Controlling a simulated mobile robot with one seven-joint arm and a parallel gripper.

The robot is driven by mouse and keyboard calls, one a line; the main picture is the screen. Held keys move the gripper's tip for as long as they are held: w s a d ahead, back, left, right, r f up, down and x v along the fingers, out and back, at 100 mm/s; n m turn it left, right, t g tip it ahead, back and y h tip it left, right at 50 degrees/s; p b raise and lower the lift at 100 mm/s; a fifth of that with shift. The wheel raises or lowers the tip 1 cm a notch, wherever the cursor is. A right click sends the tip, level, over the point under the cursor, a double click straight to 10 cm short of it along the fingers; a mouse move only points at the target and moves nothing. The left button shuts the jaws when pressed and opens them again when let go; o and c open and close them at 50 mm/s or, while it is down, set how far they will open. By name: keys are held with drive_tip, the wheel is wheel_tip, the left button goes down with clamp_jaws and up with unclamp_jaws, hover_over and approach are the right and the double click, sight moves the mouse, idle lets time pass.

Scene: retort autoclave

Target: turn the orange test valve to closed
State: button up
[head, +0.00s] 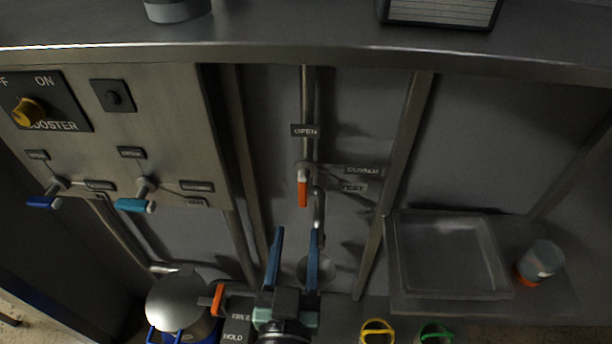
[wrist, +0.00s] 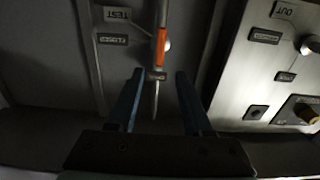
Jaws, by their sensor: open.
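The orange test valve handle (head: 303,192) is on a vertical pipe in the middle of the head view. An OPEN label (head: 305,131) is above it, and CLOSED (head: 362,171) and TEST (head: 353,187) labels are to its right. My gripper (head: 297,231) is open and empty, just below the handle in the head view. In the wrist view its fingers (wrist: 160,74) are spread either side of the handle's line; contact is not visible.
Left is a panel with a yellow booster knob (head: 29,111) and two blue-handled valves (head: 44,202) (head: 134,205). Another orange handle (head: 218,299) is by the FIRE/HOLD labels, low left. A metal tray (head: 393,250) and a cup (head: 541,260) are at right. A ledge (head: 300,52) runs above.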

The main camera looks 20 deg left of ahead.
sight(303, 192)
drive_tip(key=p+x, duration=0.1)
drive_tip(key=x, duration=1)
drive_tip(key=shift+w, duration=0.2)
clamp_jaws()
